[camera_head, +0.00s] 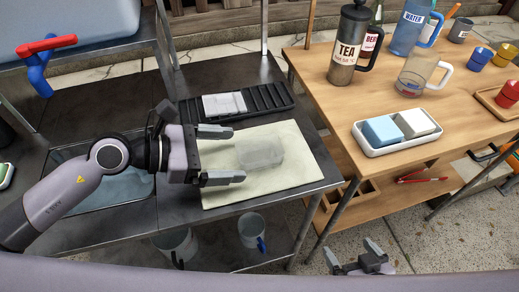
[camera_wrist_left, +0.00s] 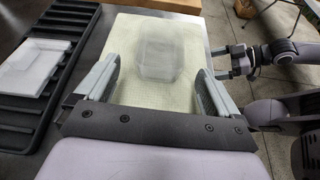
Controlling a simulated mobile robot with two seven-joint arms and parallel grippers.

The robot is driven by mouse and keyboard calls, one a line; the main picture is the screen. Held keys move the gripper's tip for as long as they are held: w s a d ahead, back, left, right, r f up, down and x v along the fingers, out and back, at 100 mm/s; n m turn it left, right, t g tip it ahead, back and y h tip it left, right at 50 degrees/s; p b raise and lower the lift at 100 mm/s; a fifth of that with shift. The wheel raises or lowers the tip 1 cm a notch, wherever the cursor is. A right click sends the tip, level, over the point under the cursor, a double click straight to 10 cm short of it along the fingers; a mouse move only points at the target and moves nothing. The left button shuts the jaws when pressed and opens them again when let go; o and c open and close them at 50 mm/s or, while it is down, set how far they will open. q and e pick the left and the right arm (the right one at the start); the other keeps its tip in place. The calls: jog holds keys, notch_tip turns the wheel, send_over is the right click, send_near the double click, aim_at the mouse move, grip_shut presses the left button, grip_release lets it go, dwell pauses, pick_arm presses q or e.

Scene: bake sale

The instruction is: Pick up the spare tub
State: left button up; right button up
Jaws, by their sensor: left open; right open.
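The spare tub looks to be the clear see-through tub (camera_head: 260,153) on a pale green mat (camera_head: 290,179) on the dark metal counter. The tub also shows in the left wrist view (camera_wrist_left: 161,58), beyond the fingertips. My left gripper (camera_head: 232,155) is open, its two fingers pointing right toward the tub, with the tub apart from them or just at their tips; I cannot tell the exact gap. In the left wrist view the open fingers (camera_wrist_left: 160,80) stand either side of the mat's middle. My right gripper (camera_head: 353,254) is open and empty, low beside the counter.
A black rack (camera_head: 272,97) with a white tray (camera_head: 224,104) lies behind the mat. A sink (camera_head: 110,190) lies under my left arm. The wooden table (camera_head: 320,70) at right holds a tea flask (camera_head: 347,50), jugs and a white tray of blocks (camera_head: 372,149).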

aim_at(248, 160)
pick_arm(q)
jog(key=x, duration=0.1)
jog(key=p+x, duration=0.1)
jog(key=x, duration=0.1)
jog(key=shift+w+d+r, duration=0.1)
jog(key=shift+d+r, duration=0.15)
jog(key=shift+d, duration=0.1)
jog(key=shift+w+d+f, duration=0.2)
jog(key=shift+d+f, duration=0.1)
jog(key=shift+d, duration=0.2)
jog(key=c, duration=1.1)
jog(key=shift+r, duration=0.1)
notch_tip(248, 160, up, 20)
jog(key=shift+a+f+p, duration=0.1)
jog(key=shift+p, duration=0.2)
